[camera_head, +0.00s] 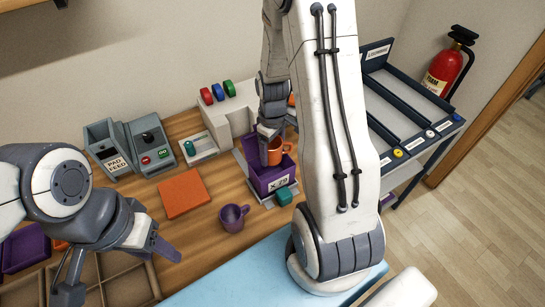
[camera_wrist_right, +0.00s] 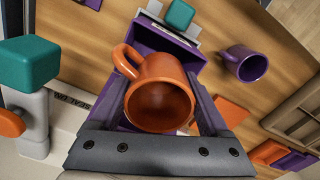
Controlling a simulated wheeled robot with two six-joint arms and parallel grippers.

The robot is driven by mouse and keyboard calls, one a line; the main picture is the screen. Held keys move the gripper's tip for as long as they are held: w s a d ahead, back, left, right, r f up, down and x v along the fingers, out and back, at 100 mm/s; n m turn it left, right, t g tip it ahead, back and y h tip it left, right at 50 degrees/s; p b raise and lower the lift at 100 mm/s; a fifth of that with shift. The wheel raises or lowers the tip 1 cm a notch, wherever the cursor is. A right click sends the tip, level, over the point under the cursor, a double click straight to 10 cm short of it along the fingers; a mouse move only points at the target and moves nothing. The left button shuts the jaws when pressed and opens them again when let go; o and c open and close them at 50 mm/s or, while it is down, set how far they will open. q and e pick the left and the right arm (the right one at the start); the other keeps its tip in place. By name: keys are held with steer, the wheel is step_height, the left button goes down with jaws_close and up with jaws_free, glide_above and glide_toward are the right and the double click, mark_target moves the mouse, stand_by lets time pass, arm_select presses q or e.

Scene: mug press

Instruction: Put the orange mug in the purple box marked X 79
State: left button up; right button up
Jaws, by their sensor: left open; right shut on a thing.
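The orange mug (camera_head: 276,152) is in the jaws of my right gripper (camera_head: 268,146), over the opening of the purple box (camera_head: 262,178) marked X 79. In the right wrist view, the mug (camera_wrist_right: 160,92) shows between the two fingers with its handle toward upper left, and the box (camera_wrist_right: 150,42) lies behind it. The gripper is shut on the mug. I cannot tell whether the mug touches the box floor. My left gripper (camera_head: 162,246) is open and empty at lower left, away from the mug and box.
A purple mug (camera_head: 232,217) stands left of the box, near an orange pad (camera_head: 184,193). A teal block (camera_head: 284,196) is at the box's front. A grey press (camera_head: 150,144) and a white station with coloured knobs (camera_head: 228,112) stand behind. A divided tray (camera_head: 125,280) is at lower left.

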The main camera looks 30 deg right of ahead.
mark_target(272, 161)
step_height(272, 161, down, 4)
steer(key=shift+r+p, duration=0.1)
steer(key=shift+p, duration=0.3)
steer(key=shift+f, duration=0.2)
steer(key=shift+f+b, duration=0.45)
steer(key=shift+f, duration=0.05)
steer(key=o, duration=1.4)
steer(key=shift+r, duration=0.1)
